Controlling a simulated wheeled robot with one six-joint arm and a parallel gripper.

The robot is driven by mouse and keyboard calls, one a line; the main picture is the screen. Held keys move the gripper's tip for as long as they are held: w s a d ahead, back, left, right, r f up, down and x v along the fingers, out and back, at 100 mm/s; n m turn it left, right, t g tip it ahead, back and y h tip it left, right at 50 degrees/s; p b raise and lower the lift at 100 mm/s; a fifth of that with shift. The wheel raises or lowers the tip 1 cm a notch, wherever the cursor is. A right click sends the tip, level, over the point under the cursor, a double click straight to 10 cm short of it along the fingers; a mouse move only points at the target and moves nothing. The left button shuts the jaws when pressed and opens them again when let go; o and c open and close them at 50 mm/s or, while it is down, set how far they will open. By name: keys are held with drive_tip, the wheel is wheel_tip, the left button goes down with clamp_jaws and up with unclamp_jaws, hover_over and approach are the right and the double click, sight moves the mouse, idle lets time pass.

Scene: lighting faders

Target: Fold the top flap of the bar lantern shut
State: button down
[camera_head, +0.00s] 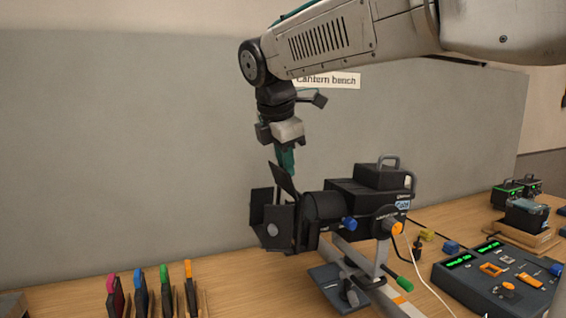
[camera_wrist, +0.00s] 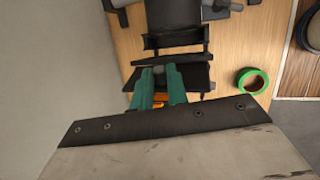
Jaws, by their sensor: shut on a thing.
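The bar lantern (camera_head: 350,200) is a black lamp with a boxy rear and a round front barrel, mounted on a grey bar. Dark flaps stand around its front at the left. The top flap (camera_head: 284,180) stands tilted up and away from the barrel. My gripper (camera_head: 287,168) comes down from above with teal fingers at the top flap's upper edge. In the wrist view my gripper (camera_wrist: 160,86) is shut on the top flap (camera_wrist: 198,78), a dark plate crossing at the fingertips. The lantern body (camera_wrist: 175,22) lies beyond it. The fingers hide part of the flap's edge.
Several coloured-top black pieces (camera_head: 164,290) stand in a row at the front left. A control desk (camera_head: 495,275) with green displays is at the right. A green ring (camera_wrist: 252,81) shows in the wrist view. A grey wall panel (camera_head: 120,150) stands behind.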

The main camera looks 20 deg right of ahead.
drive_tip(key=shift+d+y, duration=0.7)
drive_tip(key=shift+y, duration=0.3)
drive_tip(key=shift+d+f+m+y, duration=0.15)
drive_tip(key=shift+d+y, duration=0.15)
drive_tip(key=shift+y, duration=0.35)
drive_tip(key=shift+d+m+y, duration=0.15)
drive_tip(key=shift+d+y, duration=0.15)
drive_tip(key=shift+y, duration=0.35)
drive_tip(key=c, duration=1.4)
unclamp_jaws()
drive_tip(key=shift+o, duration=0.2)
drive_tip(key=v, duration=0.7)
drive_tip(key=shift+d+r, duration=0.2)
drive_tip(key=shift+r, duration=0.1)
drive_tip(key=shift+s, duration=0.15)
